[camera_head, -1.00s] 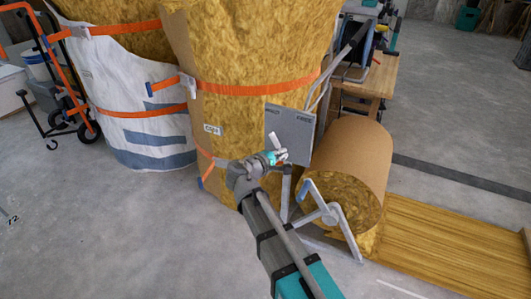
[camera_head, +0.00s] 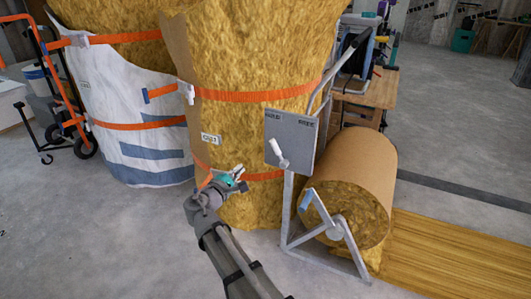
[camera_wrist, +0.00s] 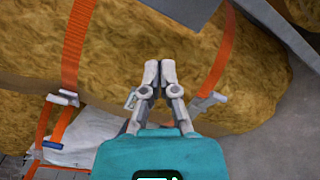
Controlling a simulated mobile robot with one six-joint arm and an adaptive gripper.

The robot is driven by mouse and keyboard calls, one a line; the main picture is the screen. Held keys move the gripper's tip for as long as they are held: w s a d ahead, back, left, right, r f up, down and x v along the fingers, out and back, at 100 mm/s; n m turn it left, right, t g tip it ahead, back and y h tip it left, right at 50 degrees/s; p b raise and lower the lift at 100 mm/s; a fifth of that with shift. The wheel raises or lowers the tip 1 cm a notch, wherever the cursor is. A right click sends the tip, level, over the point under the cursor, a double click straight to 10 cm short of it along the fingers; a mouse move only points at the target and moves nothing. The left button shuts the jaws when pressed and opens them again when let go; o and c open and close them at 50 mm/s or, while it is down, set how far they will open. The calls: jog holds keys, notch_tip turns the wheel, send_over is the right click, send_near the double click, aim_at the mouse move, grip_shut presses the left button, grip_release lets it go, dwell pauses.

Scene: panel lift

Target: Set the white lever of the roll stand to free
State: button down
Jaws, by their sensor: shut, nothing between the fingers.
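The roll stand (camera_head: 289,210) carries a grey plate (camera_head: 297,135) with two small dark labels along its top; the right one seems to read FREE, the left one is hard to read. The white lever (camera_head: 275,150) sits at the plate's lower left and tilts up and left, on the left label's side. My gripper (camera_head: 238,174) is left of and a little below the lever, apart from it, in front of the big wrapped roll. In the wrist view my gripper (camera_wrist: 159,72) is shut and empty; the lever does not show there.
A tall wrapped roll (camera_head: 245,60) with orange straps (camera_head: 250,96) stands close behind my gripper. A smaller roll (camera_head: 355,185) lies on the stand, beside a yellow sheet (camera_head: 440,255). A orange hand truck (camera_head: 62,90) stands far left.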

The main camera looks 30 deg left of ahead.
aim_at(277, 151)
jog(key=shift+w, duration=0.2)
jog(key=w, duration=0.3)
jog(key=w+d+r+p, duration=0.1)
jog(key=w, duration=0.2)
jog(key=w+d, duration=0.1)
jog(key=w, duration=0.3)
jog(key=shift+d+r, duration=0.15)
jog(key=shift+r, duration=0.15)
jog(key=shift+w+d+r+p, duration=0.1)
jog(key=shift+d+r+p, duration=0.1)
jog(key=shift+d+p, duration=0.15)
jog(key=shift+w+d+r+p, duration=0.15)
jog(key=shift+d+p, duration=0.1)
jog(key=shift+d, duration=0.2)
jog(key=shift+d, duration=0.1)
jog(key=shift+d, duration=0.1)
jog(key=shift+w+d+r+m, duration=0.1)
jog(key=shift+m, duration=0.2)
jog(key=shift+s, duration=0.2)
